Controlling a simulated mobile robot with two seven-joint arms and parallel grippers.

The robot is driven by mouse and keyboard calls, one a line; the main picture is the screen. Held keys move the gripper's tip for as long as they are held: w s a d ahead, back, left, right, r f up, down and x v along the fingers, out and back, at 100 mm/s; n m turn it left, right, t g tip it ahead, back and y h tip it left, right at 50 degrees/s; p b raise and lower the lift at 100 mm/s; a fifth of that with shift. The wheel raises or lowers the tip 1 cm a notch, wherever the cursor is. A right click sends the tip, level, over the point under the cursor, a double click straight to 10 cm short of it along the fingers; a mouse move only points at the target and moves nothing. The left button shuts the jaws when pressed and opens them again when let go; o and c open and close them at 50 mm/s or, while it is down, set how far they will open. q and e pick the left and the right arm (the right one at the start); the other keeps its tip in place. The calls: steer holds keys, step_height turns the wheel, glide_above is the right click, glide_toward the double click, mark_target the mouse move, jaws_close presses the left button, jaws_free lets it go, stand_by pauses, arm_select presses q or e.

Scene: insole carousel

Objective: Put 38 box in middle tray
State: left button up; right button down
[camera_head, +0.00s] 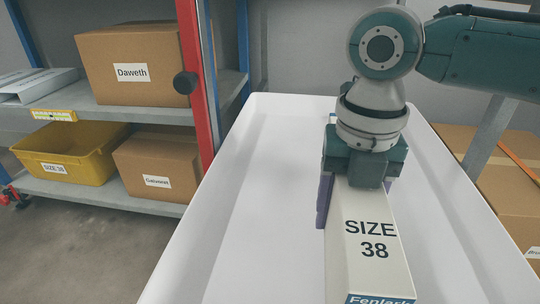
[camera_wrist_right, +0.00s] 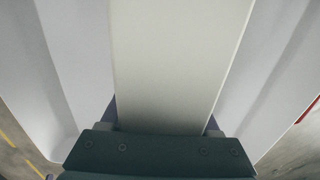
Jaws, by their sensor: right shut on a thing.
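A long white box (camera_head: 368,240) marked "SIZE 38" with a blue "Fenlark" band at its near end is in the white tray (camera_head: 262,200), right of the tray's middle line. My right gripper (camera_head: 358,192) is above the box's far end, with its purple fingers on both sides of it, shut on it. In the right wrist view the box (camera_wrist_right: 180,65) runs straight out between the fingers. I cannot tell whether its underside touches the tray floor. My left gripper is not in view.
A shelf at left holds a "Daweth" carton (camera_head: 135,85), a yellow "SIZE 38" bin (camera_head: 75,150) and another brown carton (camera_head: 160,165). A red post (camera_head: 195,75) stands close to the tray's left side. Brown cartons (camera_head: 490,190) are at right. The tray floor left of the box is clear.

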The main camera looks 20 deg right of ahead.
mark_target(349, 203)
steer(key=shift+f, duration=0.95)
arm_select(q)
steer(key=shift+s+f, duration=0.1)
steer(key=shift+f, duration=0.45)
arm_select(e)
steer(key=shift+r, duration=0.1)
steer(key=shift+c, duration=0.6)
jaws_free()
step_height(349, 203, up, 11)
steer(key=p, duration=0.5)
steer(key=shift+p, duration=0.35)
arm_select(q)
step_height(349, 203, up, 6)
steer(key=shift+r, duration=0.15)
arm_select(e)
steer(key=shift+r, duration=0.55)
